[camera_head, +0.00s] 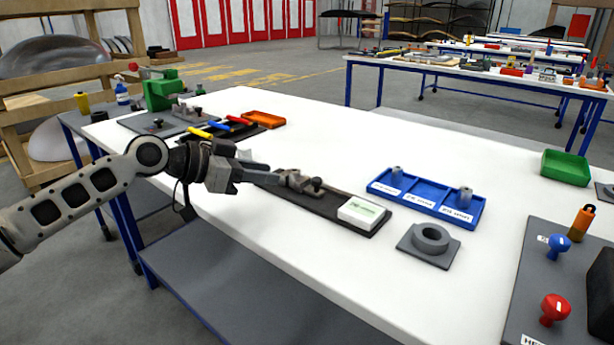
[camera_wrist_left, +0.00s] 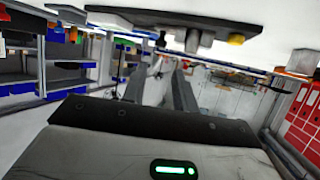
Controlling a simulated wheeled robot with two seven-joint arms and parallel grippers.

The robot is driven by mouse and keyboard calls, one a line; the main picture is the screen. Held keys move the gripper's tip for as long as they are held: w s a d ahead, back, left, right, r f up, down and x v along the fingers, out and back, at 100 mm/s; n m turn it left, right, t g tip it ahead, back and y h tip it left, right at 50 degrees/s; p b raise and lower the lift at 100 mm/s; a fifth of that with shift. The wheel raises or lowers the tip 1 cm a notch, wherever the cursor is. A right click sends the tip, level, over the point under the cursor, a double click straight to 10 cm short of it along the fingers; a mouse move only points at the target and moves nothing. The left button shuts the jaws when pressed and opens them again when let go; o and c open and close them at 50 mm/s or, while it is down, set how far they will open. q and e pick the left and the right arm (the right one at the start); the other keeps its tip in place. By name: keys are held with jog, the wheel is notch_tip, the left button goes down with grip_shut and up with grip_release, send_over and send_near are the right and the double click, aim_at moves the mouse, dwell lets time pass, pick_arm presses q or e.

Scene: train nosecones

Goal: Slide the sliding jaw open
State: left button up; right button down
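A small grey metal clamp-like fixture (camera_head: 298,182) with a dark knob sits on a dark mat (camera_head: 328,203) near the table's front edge. I cannot clearly make out its sliding jaw. My left gripper (camera_head: 268,176) reaches in from the left, beside and slightly above the left end of this mat. Its fingers overlap the mat's left end in the head view, and I cannot tell whether they touch anything. In the left wrist view the two fingers (camera_wrist_left: 160,88) stand apart with nothing visible between them. My right gripper is not in view.
A white labelled box (camera_head: 363,212) lies on the mat's right end. A blue divided tray (camera_head: 424,196), a grey ring on a plate (camera_head: 430,240) and a green bin (camera_head: 566,167) stand further right. Coloured-handled tools (camera_head: 240,121) and an orange tray (camera_head: 264,119) lie behind the gripper.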

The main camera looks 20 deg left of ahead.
aim_at(313, 180)
pick_arm(q)
jog(key=x, duration=1)
jog(key=shift+w+d+f, duration=0.1)
jog(key=shift+w+d, duration=0.05)
